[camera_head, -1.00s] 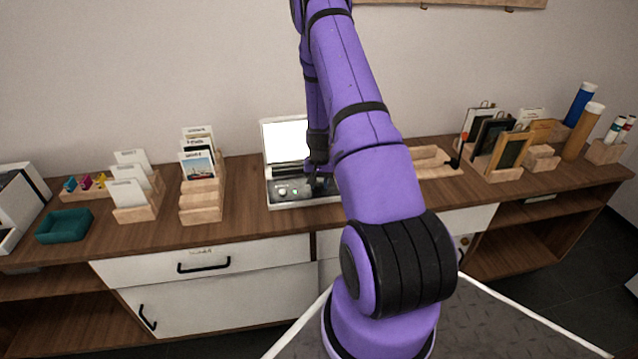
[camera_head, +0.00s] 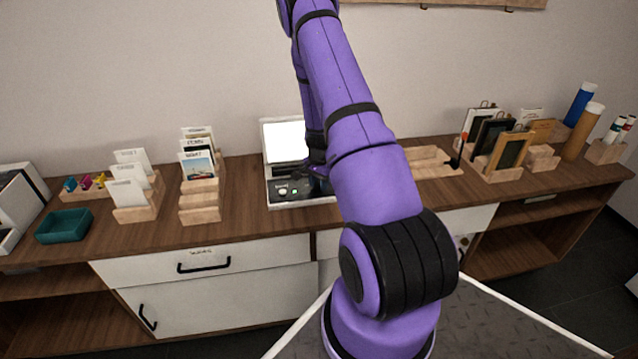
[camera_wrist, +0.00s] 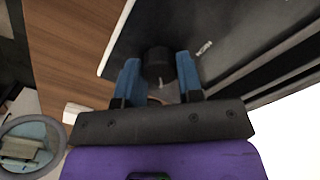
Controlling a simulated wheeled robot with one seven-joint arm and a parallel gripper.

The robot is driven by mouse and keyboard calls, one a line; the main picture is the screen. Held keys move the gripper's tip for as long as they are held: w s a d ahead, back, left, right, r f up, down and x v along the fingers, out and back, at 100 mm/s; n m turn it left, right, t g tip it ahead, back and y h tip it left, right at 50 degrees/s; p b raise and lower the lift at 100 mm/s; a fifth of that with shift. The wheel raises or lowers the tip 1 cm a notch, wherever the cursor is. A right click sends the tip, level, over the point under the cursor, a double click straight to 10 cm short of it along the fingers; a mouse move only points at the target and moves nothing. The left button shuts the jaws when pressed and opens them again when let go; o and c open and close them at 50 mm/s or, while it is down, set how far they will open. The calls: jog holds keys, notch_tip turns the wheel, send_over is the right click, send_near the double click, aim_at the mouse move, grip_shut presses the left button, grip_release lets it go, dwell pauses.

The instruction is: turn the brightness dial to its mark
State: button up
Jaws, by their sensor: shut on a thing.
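The black round brightness dial (camera_wrist: 158,60) stands on the dark panel of the device in the wrist view. My gripper (camera_wrist: 157,68) has its two blue fingers on either side of the dial, shut on it. A small pale line (camera_wrist: 160,85) shows just below the dial between the fingers; I cannot tell whether it is the mark. A white printed label (camera_wrist: 204,48) is to the right of the dial. In the head view the device (camera_head: 283,203) has a bright screen (camera_head: 284,141), and my arm hides the dial.
A white knob or button (camera_head: 282,191) and a green light (camera_head: 295,191) are on the panel's front. Card holders (camera_head: 200,214) and a teal tray (camera_head: 64,226) stand to the left on the wooden counter (camera_head: 240,228). Framed pictures (camera_head: 511,151) stand to the right.

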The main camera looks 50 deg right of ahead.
dwell(0.3)
jog(key=o, duration=0.9)
notch_tip(320, 180, up, 11)
jog(key=shift+f, duration=0.1)
dwell(0.5)
jog(key=s+a+r+n+t, duration=0.1)
jog(key=a+r+n, duration=0.3)
jog(key=a+r, duration=0.75)
jog(key=s+a+r+n+t, duration=0.1)
jog(key=a+r+n+t, duration=0.15)
jog(key=a+r, duration=0.95)
jog(key=s+a+r+n, duration=0.3)
jog(key=s+a+r, duration=0.1)
jog(key=s, duration=0.3)
jog(key=s+a+r+n+t, duration=0.1)
jog(key=s+a+r+n, duration=0.2)
jog(key=s, duration=0.4)
jog(key=s+a+r+n, duration=0.4)
jog(key=s+a+r, duration=0.1)
jog(key=s+r, duration=0.1)
jog(key=shift+s+r+t, duration=0.2)
jog(key=shift+s+t, duration=0.15)
jog(key=shift+s, duration=0.25)
